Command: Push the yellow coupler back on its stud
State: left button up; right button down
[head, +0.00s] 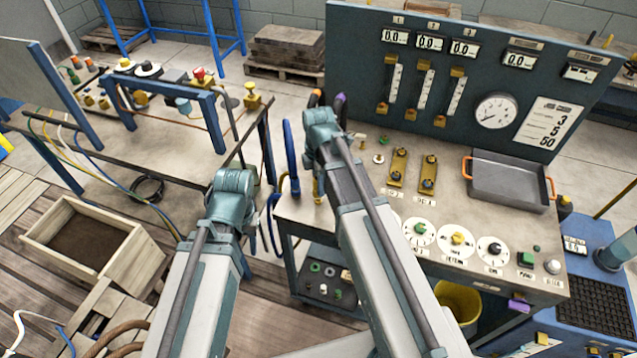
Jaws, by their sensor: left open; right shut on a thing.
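A yellow piece, which looks like the yellow coupler (318,188), shows low beside my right forearm at the bench's left end. My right gripper (318,170) points down there and is shut on it, though the wrist and forearm hide most of the fingers. The stud is hidden, so I cannot tell how the coupler sits on it. My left gripper (264,211) is open, left of the bench edge and apart from the coupler. Its fingers are mostly hidden behind its wrist.
A blue hose (291,160) loops up close to my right gripper. Orange (316,96) and purple (340,101) pieces stand behind its wrist. The bench (455,205) carries dials and a grey tray (510,181). A wooden crate (128,250) stands at left.

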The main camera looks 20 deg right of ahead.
jog(key=shift+f+b, duration=1.3)
jog(key=shift+b, duration=0.05)
dwell(1.4)
jog(key=shift+c, duration=2.2)
grip_release()
notch_tip(320, 180, up, 14)
jog(key=p, duration=1.4)
jog(key=shift+f, duration=0.1)
